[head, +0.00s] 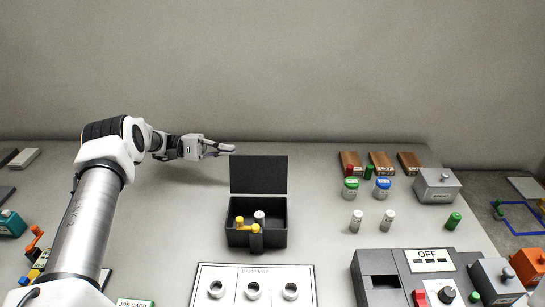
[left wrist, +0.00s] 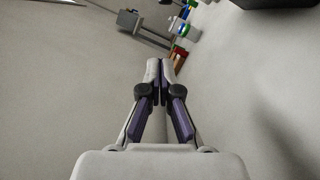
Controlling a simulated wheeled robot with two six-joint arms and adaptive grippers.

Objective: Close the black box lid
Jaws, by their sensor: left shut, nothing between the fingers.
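The black box (head: 268,239) stands on the table near the middle of the head view. Its lid (head: 259,174) stands upright at the back edge, so the box is open. A yellow piece and grey cylindrical parts show inside the box. My left gripper (head: 233,149) is shut and empty, up beside the lid's upper left corner, apart from it in the picture. In the left wrist view the closed fingertips (left wrist: 168,62) point over blurred table. My right gripper is not in view.
A white card (head: 272,272) with three white rings lies in front of the box. Right of it are a grey machine (head: 380,280) and an OFF panel (head: 428,261). Small bottles (head: 351,188), brown blocks (head: 379,162) and a grey box (head: 437,187) stand at the right.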

